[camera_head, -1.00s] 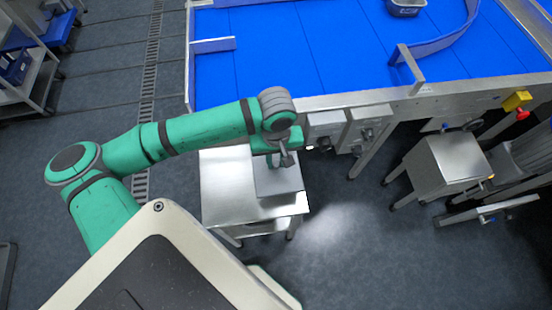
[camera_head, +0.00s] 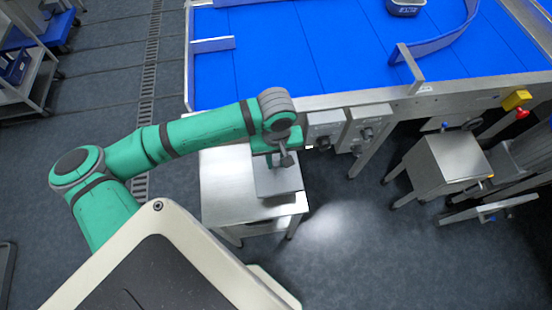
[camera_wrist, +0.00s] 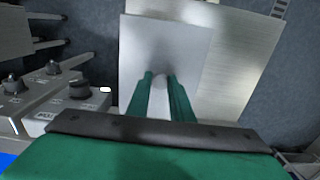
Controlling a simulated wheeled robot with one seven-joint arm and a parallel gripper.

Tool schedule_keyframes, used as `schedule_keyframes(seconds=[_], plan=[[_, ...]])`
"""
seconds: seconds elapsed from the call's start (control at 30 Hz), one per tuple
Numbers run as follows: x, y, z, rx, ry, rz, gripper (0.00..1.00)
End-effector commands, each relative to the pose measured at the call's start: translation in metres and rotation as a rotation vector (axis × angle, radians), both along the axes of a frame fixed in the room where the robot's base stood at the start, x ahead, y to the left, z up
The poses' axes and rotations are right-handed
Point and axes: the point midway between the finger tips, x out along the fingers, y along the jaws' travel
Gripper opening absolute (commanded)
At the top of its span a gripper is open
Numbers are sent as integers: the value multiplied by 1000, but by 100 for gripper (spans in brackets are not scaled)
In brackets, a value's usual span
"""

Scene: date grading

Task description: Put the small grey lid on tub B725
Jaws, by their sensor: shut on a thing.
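The small grey lid (camera_head: 278,184) is a flat, square grey plate at the right side of a small steel table, and fills the middle of the wrist view (camera_wrist: 190,42). My gripper (camera_head: 284,160) is shut on the lid near its edge; its two green fingers (camera_wrist: 160,76) show in the wrist view. I cannot tell whether the lid touches the table top or is held just above it.
The steel table (camera_head: 225,188) stands by the front of the blue conveyor (camera_head: 300,55). Control boxes (camera_head: 325,130) stick out from the conveyor frame close to my gripper. A curved guide (camera_head: 440,45) lies near the tub. A steel stool (camera_head: 447,160) stands at the right.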

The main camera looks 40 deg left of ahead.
Motion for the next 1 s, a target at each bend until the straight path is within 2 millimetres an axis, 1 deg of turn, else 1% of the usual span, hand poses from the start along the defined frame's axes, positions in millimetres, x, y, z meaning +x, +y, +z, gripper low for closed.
schedule_keyframes(seconds=[1.0], plan=[[0,0,-11,-1,1,1,0]])
